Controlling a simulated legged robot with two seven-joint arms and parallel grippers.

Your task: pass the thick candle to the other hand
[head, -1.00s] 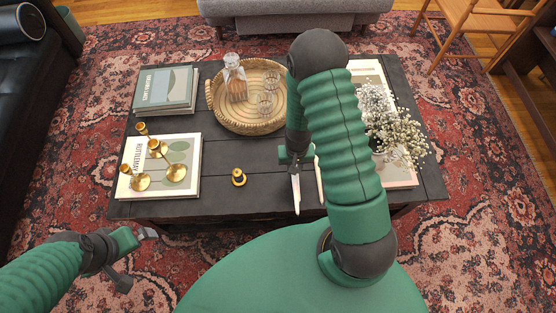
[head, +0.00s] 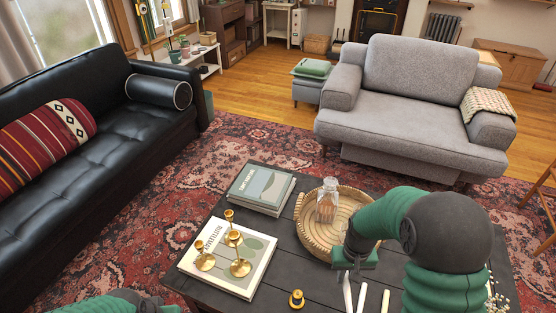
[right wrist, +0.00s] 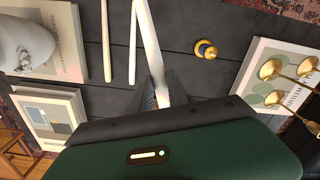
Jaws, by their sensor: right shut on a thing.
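The thick candle (head: 347,292) is white and hangs below my right gripper (head: 349,272) in the head view, over the dark coffee table (head: 265,285). In the right wrist view my right gripper (right wrist: 160,92) is shut on one end of the thick candle (right wrist: 147,38), which points away from the jaws. Two thinner white candles (right wrist: 107,40) (right wrist: 132,45) are beside it, apart from the jaws. My left gripper is out of view; only a bit of my left arm shows at the bottom edge of the head view.
A short brass holder (head: 296,299) stands near the table's front. Several brass candlesticks (head: 240,267) stand on a book (head: 262,246) at left. A woven tray (head: 306,234) with a glass decanter (head: 327,205) and a stack of books (head: 262,190) are behind. Flowers (head: 497,300) show at right.

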